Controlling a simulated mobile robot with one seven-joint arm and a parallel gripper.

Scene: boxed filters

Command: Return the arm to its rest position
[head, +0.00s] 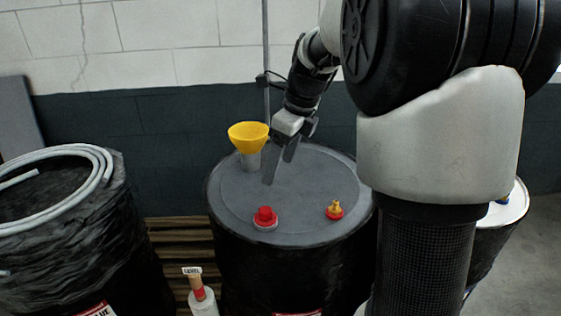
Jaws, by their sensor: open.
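My gripper (280,168) is at the end of my arm, over the grey top of the black drum (312,200) in the middle of the head view. Its fingers point down and are apart, with nothing seen between them. A yellow funnel (248,134) on a grey cylinder stands just left of the gripper on the drum top. A red cap (265,216) sits nearer the front edge, and a red and yellow fitting (335,210) is to its right. My large arm links cover the right part of the view and hide part of the drum.
A black-wrapped drum (70,235) with a coiled pale hose (98,178) stands at the left. A small bottle (201,297) is in front, near a wooden pallet (178,240). A thin vertical pole (265,50) rises behind the drum. A white-topped drum (517,205) is at the right.

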